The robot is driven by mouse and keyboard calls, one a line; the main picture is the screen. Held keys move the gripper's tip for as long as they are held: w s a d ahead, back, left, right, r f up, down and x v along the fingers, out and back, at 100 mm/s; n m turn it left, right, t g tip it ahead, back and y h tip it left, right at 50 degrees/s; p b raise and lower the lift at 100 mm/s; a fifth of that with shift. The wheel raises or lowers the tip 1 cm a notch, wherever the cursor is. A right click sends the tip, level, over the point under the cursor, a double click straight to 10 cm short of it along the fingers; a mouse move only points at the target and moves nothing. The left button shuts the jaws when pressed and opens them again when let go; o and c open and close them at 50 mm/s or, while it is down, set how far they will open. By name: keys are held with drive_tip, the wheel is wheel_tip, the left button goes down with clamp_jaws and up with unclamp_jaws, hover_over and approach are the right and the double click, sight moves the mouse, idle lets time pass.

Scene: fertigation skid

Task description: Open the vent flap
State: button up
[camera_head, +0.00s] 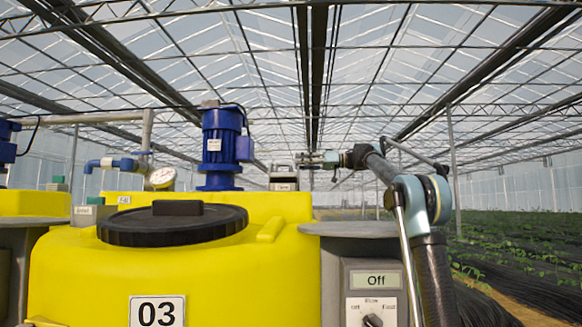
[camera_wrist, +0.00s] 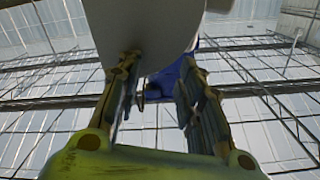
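In the head view, a small grey labelled box (camera_head: 283,176) stands behind the yellow tank, right of the blue motor. It may carry the vent flap, but it is too small to tell. My gripper (camera_head: 305,160) points left at the height of the box's top; contact cannot be told. In the wrist view, the two fingers of my gripper (camera_wrist: 160,95) are apart, with a gap between them. A smooth pale grey panel (camera_wrist: 143,25) hangs at the top and reaches down between the fingertips; it may be the flap. I see no clear grip on it.
The yellow tank (camera_head: 180,275) with a black lid (camera_head: 172,224) fills the front. The blue motor (camera_head: 221,145) and a pressure gauge (camera_head: 161,178) stand behind it. A grey control box (camera_head: 375,292) reads Off. Crop rows (camera_head: 520,235) lie at the right.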

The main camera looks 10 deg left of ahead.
drive_tip(key=shift+w+d, duration=0.15)
drive_tip(key=shift+d, duration=1.9)
